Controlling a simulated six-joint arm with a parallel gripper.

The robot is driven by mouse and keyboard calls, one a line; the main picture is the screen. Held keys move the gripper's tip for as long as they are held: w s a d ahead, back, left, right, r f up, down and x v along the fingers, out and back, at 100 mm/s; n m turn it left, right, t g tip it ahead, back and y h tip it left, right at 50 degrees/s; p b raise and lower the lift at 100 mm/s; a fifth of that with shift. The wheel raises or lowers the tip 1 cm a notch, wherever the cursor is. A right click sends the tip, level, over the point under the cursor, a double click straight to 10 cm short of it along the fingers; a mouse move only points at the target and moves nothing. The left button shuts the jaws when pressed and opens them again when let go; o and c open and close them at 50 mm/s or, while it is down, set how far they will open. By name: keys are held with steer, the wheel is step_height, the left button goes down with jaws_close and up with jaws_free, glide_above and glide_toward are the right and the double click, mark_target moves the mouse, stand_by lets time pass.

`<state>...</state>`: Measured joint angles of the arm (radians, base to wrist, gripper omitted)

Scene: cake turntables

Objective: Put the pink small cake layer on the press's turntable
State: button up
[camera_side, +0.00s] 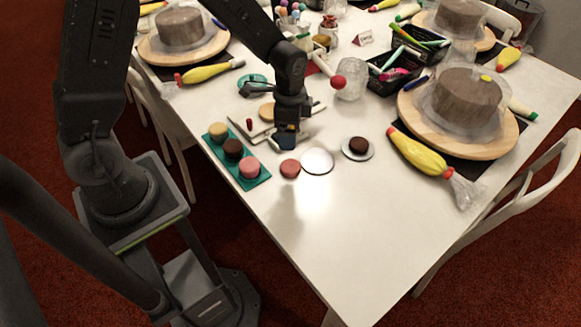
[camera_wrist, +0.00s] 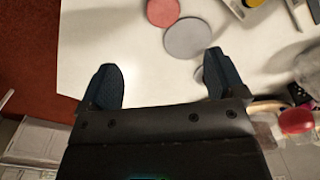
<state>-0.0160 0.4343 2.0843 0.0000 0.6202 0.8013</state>
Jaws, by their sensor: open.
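One pink cake layer (camera_side: 290,169) lies on the white table, beside a bare pale disc (camera_side: 317,161). In the wrist view this pink layer (camera_wrist: 163,11) is at the top edge, next to the grey-looking disc (camera_wrist: 185,38). Another pink layer (camera_side: 249,168) sits at the near end of the teal tray (camera_side: 264,180). I cannot tell which disc is the press's turntable. My gripper (camera_side: 287,141) is above the table, behind the loose pink layer. In the wrist view my gripper (camera_wrist: 163,82) is open, with nothing between its fingers.
The tray also holds a yellow layer (camera_side: 217,130) and a brown layer (camera_side: 233,149). A dark brown layer (camera_side: 359,144) sits on a small plate (camera_side: 347,154) to the right. A red knob (camera_side: 338,82) stands behind my gripper. The table's front is clear.

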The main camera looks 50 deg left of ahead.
glide_above(290, 166)
step_height(290, 166, down, 8)
steer(key=shift+s+f, duration=0.1)
steer(key=shift+w+f, duration=0.2)
steer(key=shift+f, duration=2.55)
steer(key=shift+c, duration=0.3)
steer(key=c, duration=1)
steer(key=shift+r, duration=0.15)
